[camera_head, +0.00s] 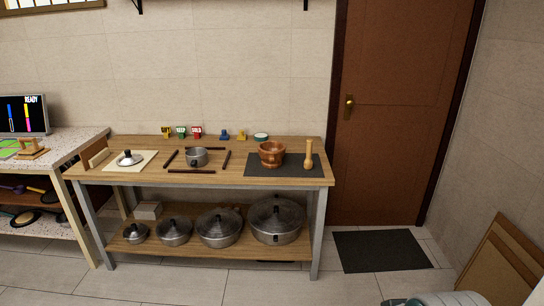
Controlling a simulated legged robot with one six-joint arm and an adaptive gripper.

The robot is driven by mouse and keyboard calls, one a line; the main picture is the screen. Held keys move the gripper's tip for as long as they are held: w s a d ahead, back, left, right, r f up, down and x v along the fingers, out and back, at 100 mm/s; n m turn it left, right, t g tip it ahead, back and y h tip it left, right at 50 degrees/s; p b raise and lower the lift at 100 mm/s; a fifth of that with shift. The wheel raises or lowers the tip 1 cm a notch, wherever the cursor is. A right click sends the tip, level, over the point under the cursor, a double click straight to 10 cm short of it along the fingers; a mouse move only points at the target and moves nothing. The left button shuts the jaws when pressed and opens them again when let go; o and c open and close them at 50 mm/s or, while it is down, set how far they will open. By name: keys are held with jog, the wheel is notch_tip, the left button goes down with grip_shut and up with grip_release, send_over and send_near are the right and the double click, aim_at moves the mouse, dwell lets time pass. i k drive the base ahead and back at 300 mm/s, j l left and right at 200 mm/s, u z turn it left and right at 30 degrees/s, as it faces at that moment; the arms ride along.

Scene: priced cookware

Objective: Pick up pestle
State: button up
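The pestle (308,155) is a light wooden tool standing upright, with its wider end down, on a dark mat (255,170) at the right end of the wooden table. A brown wooden mortar (271,153) stands just left of it on the same mat, with a small gap between them. My gripper is not in view.
The table (130,177) also holds a small pot (196,156) framed by dark sticks, a lid (130,158) on a pale board, and small coloured tags behind. Lidded pots (277,222) fill the lower shelf. A brown door (400,130) stands right.

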aim_at(308, 162)
jog(key=i+l+u, duration=0.1)
jog(key=i, duration=0.5)
jog(key=i+l+u, duration=0.15)
jog(key=i+l, duration=0.15)
jog(key=i, duration=0.3)
jog(key=i+l+u, duration=0.1)
jog(key=i+l, duration=0.2)
jog(key=i, duration=0.3)
jog(key=i+l+u, duration=0.15)
jog(key=i+l, duration=0.2)
jog(key=i, duration=0.25)
jog(key=i+l+u, duration=0.1)
jog(key=i+l, duration=0.3)
jog(key=i, duration=0.2)
